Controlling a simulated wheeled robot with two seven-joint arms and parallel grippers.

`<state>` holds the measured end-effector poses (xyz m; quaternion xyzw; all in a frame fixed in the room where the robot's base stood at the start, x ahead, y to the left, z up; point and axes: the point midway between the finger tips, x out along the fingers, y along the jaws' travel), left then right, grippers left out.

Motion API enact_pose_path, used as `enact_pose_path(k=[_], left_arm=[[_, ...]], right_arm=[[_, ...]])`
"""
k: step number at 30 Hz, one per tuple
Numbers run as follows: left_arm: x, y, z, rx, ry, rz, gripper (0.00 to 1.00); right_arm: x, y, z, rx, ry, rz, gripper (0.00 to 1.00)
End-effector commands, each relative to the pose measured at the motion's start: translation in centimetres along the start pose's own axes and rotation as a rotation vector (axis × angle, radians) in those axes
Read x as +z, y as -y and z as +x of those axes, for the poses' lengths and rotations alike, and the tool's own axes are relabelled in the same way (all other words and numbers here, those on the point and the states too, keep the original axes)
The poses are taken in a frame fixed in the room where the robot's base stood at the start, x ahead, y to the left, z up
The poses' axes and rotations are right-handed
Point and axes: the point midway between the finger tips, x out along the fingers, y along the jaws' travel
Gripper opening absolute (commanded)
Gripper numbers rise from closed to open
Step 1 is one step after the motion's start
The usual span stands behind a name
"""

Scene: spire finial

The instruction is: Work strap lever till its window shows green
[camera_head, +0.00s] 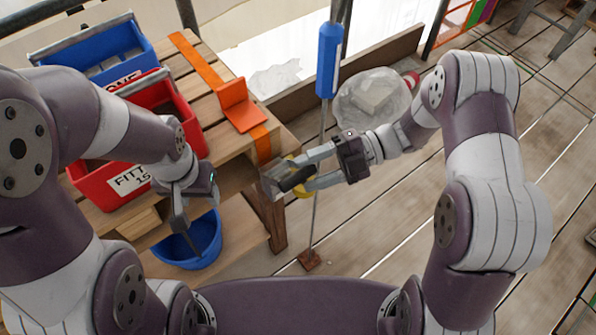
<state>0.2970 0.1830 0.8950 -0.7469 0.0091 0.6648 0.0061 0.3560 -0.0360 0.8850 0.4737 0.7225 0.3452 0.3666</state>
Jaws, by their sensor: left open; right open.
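An orange strap (198,62) runs over the wooden bench and down its right front edge. A metal ratchet with a black and yellow lever (297,178) sits at the bench's front right corner, beside the strap. My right gripper (301,176) is open, with its fingers on either side of the lever's end; I cannot tell whether they touch it. No green window can be made out; the ratchet is small and partly hidden by the gripper. My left gripper (190,226) is open and empty, pointing down over the blue bucket.
A blue bin (97,56) and a red bin (112,186) stand on the bench (205,68). A blue bucket (203,243) is below. A blue-sleeved upright pole (328,62) stands near my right gripper. Plank floor at right is mostly clear.

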Motion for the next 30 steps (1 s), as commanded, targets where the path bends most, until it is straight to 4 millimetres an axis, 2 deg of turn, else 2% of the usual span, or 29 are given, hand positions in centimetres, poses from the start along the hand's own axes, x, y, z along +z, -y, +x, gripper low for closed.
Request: enact_pose_path(k=[3, 6, 15, 20, 24, 30], left_arm=[[0.0, 0.0, -0.2, 0.000, 0.000, 0.000, 0.53], [0.0, 0.0, -0.2, 0.000, 0.000, 0.000, 0.53], [0.0, 0.0, -0.2, 0.000, 0.000, 0.000, 0.53], [0.0, 0.0, -0.2, 0.000, 0.000, 0.000, 0.53], [0.0, 0.0, 0.1, 0.000, 0.000, 0.000, 0.53], [0.5, 0.0, 3.7, 0.000, 0.001, 0.000, 0.53]], right_arm=[[-0.1, 0.0, 2.0, -0.002, -0.002, 0.001, 0.53], [0.0, 0.0, 3.0, -0.001, 0.000, 0.001, 0.53], [0.0, 0.0, 3.3, -0.001, 0.002, 0.001, 0.53], [0.0, 0.0, 3.3, -0.001, 0.002, 0.001, 0.01], [0.1, 0.2, 3.3, 0.002, 0.002, -0.005, 0.00], [0.3, 3.5, 3.4, 0.082, 0.002, -0.191, 0.00]])
